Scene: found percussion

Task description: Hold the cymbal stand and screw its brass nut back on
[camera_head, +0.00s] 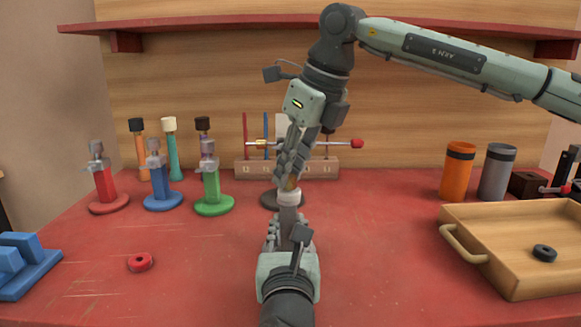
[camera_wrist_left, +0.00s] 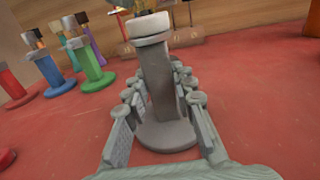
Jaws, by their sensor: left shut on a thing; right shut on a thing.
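The cymbal stand is a grey post with a pale collar (camera_head: 289,198) on a round dark grey base (camera_head: 270,200). In the left wrist view the post (camera_wrist_left: 160,75) rises between the fingers, slightly tilted in the picture, above its base (camera_wrist_left: 165,138). My left gripper (camera_head: 288,226) is shut around the post from the near side, below the collar. My right gripper (camera_head: 290,178) points down from above and is shut on a small brass-coloured piece, the nut, just over the collar. The fingers mostly hide the nut, so I cannot tell whether it touches the thread.
Red (camera_head: 104,186), blue (camera_head: 160,186) and green (camera_head: 211,188) stands are at left. A red ring (camera_head: 140,262) lies front left. A wooden rack (camera_head: 325,168) stands behind. A wooden tray (camera_head: 530,282) with a dark ring (camera_head: 544,253) is at right.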

